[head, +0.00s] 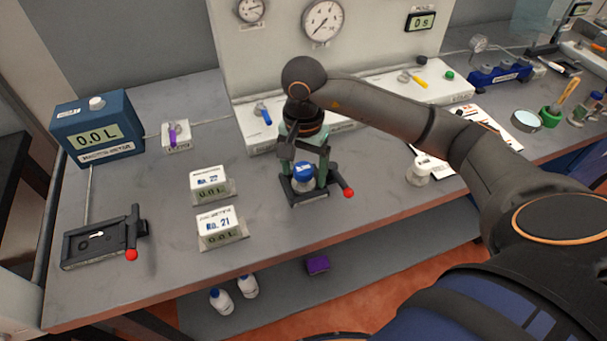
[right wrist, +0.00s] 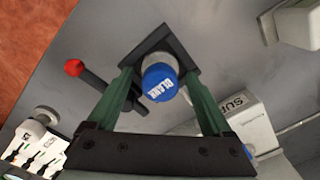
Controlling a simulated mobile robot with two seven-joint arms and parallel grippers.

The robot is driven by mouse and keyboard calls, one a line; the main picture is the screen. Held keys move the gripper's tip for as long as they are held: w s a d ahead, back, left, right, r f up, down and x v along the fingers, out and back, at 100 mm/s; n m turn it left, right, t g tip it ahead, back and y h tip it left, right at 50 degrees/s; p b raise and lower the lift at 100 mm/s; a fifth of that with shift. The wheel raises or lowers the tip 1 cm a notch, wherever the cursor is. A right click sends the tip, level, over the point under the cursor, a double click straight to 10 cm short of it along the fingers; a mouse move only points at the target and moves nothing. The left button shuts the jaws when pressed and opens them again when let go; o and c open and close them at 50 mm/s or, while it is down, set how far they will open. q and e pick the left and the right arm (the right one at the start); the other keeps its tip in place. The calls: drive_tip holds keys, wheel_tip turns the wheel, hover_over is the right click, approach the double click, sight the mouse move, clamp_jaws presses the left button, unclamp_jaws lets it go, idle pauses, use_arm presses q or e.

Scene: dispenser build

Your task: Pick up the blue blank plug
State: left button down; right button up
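The blue blank plug (head: 303,174) has a round blue cap and sits upright on a dark holder (head: 308,197) with a red-knobbed lever on the bench. In the right wrist view the plug (right wrist: 160,83) shows its white lettering and a pale body beneath the cap. My right gripper (head: 305,168) points down over it, with a green finger on each side. In the right wrist view the fingers of the gripper (right wrist: 158,80) are spread, with the plug between their tips and small gaps showing. My left gripper is not in view.
Two white labelled displays (head: 211,186) (head: 219,227) stand left of the holder. A similar lever fixture (head: 98,240) is at the far left, near a blue meter box (head: 98,132). A white jar (head: 420,172) stands to the right. The front bench edge is clear.

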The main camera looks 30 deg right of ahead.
clamp_jaws()
idle(0.5)
drive_tip(key=shift+r, duration=0.15)
